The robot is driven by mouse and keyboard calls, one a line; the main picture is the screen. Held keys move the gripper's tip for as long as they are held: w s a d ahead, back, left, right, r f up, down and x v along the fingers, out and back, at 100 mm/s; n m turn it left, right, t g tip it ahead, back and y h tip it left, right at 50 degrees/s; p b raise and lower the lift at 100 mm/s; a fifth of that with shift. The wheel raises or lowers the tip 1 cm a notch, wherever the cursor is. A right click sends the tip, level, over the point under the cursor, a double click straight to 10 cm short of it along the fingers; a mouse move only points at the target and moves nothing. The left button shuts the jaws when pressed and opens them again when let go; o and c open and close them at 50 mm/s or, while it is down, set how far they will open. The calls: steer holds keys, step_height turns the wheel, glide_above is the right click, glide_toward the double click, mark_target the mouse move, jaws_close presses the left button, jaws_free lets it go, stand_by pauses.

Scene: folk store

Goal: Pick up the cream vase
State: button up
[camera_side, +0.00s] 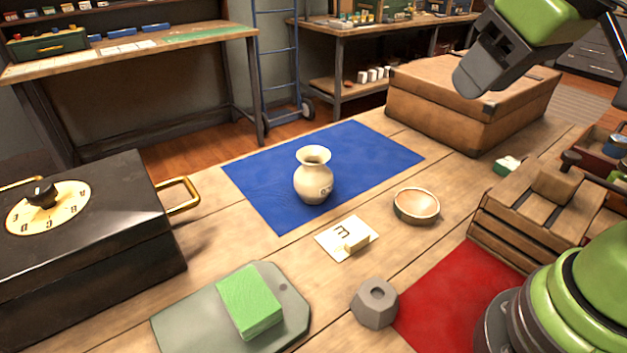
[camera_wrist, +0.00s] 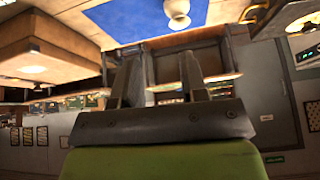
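The cream vase (camera_side: 313,178) stands upright on the blue mat (camera_side: 262,190) in the side view. It also shows at the top edge of the wrist view (camera_wrist: 177,9), partly cut off, with the blue mat (camera_wrist: 125,20) around it. My gripper (camera_side: 474,85) is high at the upper right of the side view, above the brown case and well away from the vase. In the wrist view my gripper (camera_wrist: 158,62) has its two fingers apart, with nothing between them.
A brown case (camera_side: 440,110) stands behind the mat's right side. A small bowl (camera_side: 416,205), a card (camera_side: 338,238) and a grey hexagonal block (camera_side: 375,303) lie nearer. A black box with a dial (camera_side: 120,260) is left, a wooden crate (camera_side: 500,230) right. The mat around the vase is clear.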

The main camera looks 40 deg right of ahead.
steer(key=w+f+n+h, duration=0.2)
steer(key=w+n, duration=0.2)
steer(key=w, duration=0.2)
steer(key=n+h, duration=0.1)
steer(key=n, duration=0.8)
glide_above(315, 184)
steer(key=shift+f, duration=9.75)
jaws_close()
